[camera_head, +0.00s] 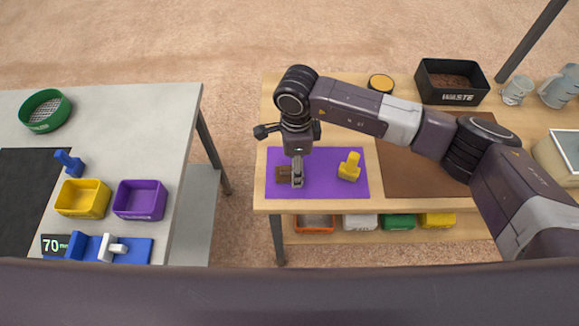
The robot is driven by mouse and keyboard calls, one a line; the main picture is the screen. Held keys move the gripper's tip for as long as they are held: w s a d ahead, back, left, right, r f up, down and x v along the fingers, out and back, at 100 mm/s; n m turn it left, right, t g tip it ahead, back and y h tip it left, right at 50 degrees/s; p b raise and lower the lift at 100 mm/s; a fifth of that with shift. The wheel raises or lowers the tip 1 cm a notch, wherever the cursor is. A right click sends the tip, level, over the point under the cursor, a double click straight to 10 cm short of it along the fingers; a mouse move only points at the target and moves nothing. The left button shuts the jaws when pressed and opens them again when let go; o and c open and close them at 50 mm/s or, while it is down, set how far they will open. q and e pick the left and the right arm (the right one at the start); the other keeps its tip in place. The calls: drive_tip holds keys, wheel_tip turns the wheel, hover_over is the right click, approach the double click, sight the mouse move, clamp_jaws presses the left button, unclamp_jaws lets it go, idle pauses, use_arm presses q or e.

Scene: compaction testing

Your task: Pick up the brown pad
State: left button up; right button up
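A small brown pad (283,173) lies on the purple mat (330,186) at the left end of the wooden table. My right arm reaches in from the right, and its gripper (297,182) points down at the pad's right side. The gripper covers part of the pad. I cannot tell whether the fingers are open or shut, or whether they touch the pad. My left gripper is not in view.
A yellow tool (349,168) stands on the purple mat, right of my gripper. A large brown mat (400,180) lies beside it, partly under my arm. A black waste bin (451,84) stands behind. The grey table (165,125) holds yellow (82,199) and purple (140,200) bins.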

drive_tip(key=shift+f, duration=0.8)
drive_tip(key=shift+c, duration=0.6)
drive_tip(key=c, duration=0.9)
drive_tip(key=shift+c, duration=0.2)
wheel_tip(320, 180, up, 20)
drive_tip(key=b, duration=0.5)
drive_tip(key=shift+b, duration=0.3)
